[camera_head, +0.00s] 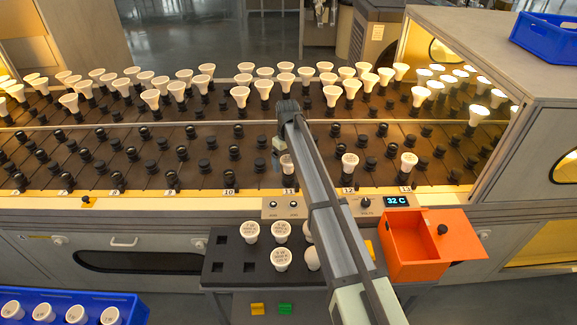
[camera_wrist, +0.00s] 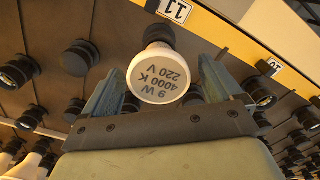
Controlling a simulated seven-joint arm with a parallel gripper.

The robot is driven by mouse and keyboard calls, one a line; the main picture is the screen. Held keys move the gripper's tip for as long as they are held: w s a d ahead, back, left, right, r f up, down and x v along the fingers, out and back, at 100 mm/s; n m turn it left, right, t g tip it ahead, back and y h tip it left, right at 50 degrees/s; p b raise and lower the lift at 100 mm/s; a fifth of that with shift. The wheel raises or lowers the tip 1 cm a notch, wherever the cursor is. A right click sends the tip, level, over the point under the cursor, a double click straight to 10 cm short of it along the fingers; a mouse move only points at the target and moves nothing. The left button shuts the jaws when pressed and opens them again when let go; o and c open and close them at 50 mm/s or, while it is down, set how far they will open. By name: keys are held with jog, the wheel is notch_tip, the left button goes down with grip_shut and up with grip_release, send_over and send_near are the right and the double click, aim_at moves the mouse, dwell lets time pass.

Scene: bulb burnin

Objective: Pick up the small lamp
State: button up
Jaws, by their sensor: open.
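A small white lamp (camera_wrist: 158,78) marked "9 W 4000 K 220 V" sits in the front-row position by label 11 (camera_wrist: 175,10). In the wrist view it stands between the two fingers of my gripper (camera_wrist: 161,66), which are open, with a gap visible on the right side. In the head view this lamp (camera_head: 286,166) is partly hidden by my arm. My gripper (camera_head: 281,146) is over the front of the socket rack there. I cannot tell whether a finger touches the lamp.
Similar lamps stand at labels 12 (camera_head: 350,161) and 13 (camera_head: 408,162), with empty sockets around them. Rows of lamps fill the back of the rack. A black tray (camera_head: 228,268) with several lamps, an orange bin (camera_head: 397,263) and a "32 C" display (camera_head: 398,201) are in front.

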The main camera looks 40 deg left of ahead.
jog(key=c, duration=1)
jog(key=shift+r, duration=0.1)
jog(key=shift+c, duration=0.3)
